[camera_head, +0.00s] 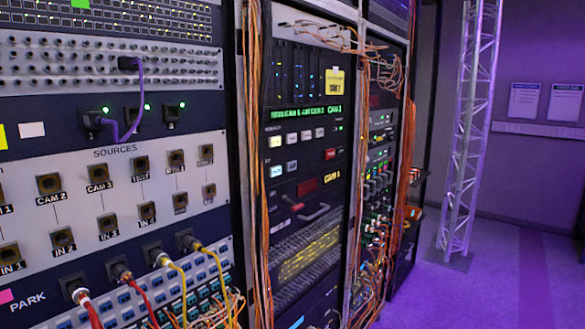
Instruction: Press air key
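A black panel in the middle rack carries two rows of small keys. The upper row has several pale lit keys (292,138), and the lower row has pale keys (291,166) with a red key (330,153) at its right. A green lit display strip (300,114) runs above them. The lettering on the keys is too small to read, so I cannot tell which one is the air key. Neither of my grippers is in view.
On the left, a near rack has a SOURCES patch panel (110,190) with a purple patch cable (138,100) above and red and yellow cables (180,285) below. Orange cable bundles (253,160) hang between racks. A truss tower (468,130) stands right on open purple floor (500,290).

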